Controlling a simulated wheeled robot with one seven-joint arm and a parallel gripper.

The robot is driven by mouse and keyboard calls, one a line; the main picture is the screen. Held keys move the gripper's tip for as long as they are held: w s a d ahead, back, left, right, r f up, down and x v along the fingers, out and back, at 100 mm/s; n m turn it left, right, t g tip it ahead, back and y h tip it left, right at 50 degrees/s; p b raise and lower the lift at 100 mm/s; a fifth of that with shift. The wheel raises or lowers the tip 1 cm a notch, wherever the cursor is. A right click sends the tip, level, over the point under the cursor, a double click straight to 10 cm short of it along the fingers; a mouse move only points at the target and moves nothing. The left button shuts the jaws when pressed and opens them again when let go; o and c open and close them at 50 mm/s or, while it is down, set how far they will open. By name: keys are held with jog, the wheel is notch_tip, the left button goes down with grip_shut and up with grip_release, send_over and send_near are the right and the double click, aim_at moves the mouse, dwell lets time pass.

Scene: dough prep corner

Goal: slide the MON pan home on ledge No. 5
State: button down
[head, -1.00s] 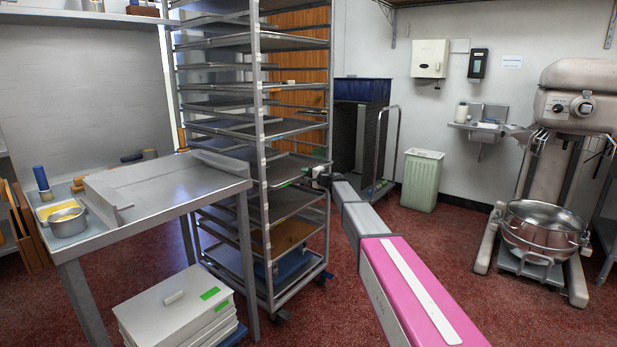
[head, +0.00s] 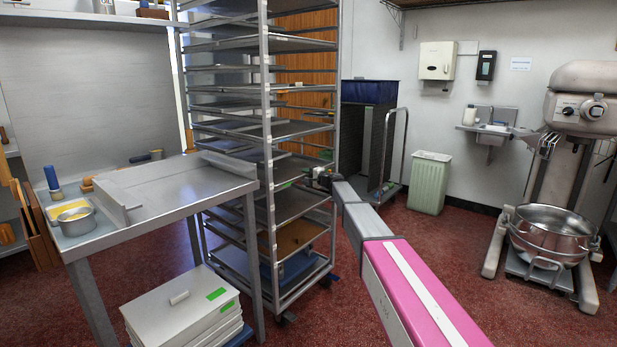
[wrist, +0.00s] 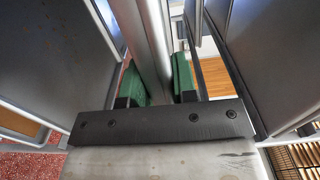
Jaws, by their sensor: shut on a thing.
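My gripper (head: 316,179) is at the right front side of the tall rack (head: 267,130), at middle height. In the wrist view its green-padded fingers (wrist: 158,84) are shut on a grey metal pan (wrist: 150,40), seen edge-on and running away into the rack. I take it as the MON pan; no name on it is readable. Pans above and below flank the fingers as dark grey panels. In the head view a small green mark shows just left of the gripper. The ledge numbers cannot be read, and the pan's far end is hidden.
A steel table (head: 180,195) with a metal pot (head: 76,219) stands left of the rack. A green bin (head: 430,183) and a mixer (head: 570,170) stand right. Red floor is open between them.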

jog(key=shift+w+a, duration=0.35)
jog(key=shift+a, duration=0.1)
jog(key=c, duration=0.8)
grip_release()
jog(key=shift+s+d, duration=0.1)
jog(key=v, duration=0.7)
jog(key=shift+s+d, duration=0.2)
jog(key=shift+d, duration=0.1)
